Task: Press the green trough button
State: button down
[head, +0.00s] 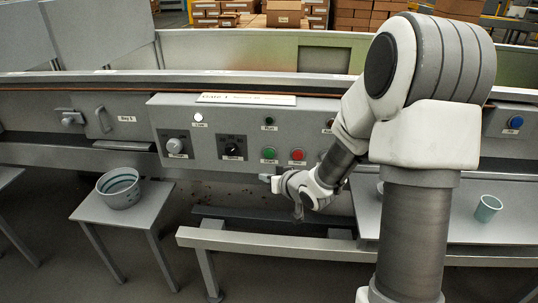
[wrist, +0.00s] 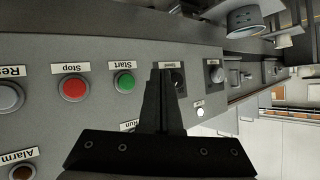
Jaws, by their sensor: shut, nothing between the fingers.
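The green button (head: 269,154) sits on the grey control panel, left of a red button (head: 297,154). In the wrist view, which is upside down, the green button (wrist: 124,82) carries a "Start" label and the red button (wrist: 74,88) a "Stop" label. My gripper (head: 266,178) is shut and empty, just below the green button in the head view. In the wrist view my gripper's closed fingertips (wrist: 163,73) lie to the right of the green button, over part of a black knob. I see no contact with the button; the gap to the panel is unclear.
The panel (head: 218,165) also holds a black knob (head: 232,150), a grey knob (head: 174,145), a white lamp (head: 198,117) and a small green "Run" lamp (head: 269,121). A bucket (head: 120,190) stands on a side table at left. A cup (head: 487,208) stands at right.

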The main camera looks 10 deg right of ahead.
aim_at(270, 158)
jog(key=shift+w+d+p, duration=0.4)
jog(key=shift+w+d, duration=0.05)
jog(key=shift+w, duration=0.85)
jog(key=shift+w+d+p, duration=0.35)
jog(key=shift+w+d, duration=0.05)
jog(key=shift+w, duration=0.9)
jog(key=shift+w+d+p, duration=0.4)
jog(key=shift+w+d, duration=0.05)
jog(key=shift+w, duration=0.85)
jog(key=shift+w, duration=0.1)
jog(key=shift+w+d, duration=0.1)
jog(key=shift+w, duration=0.2)
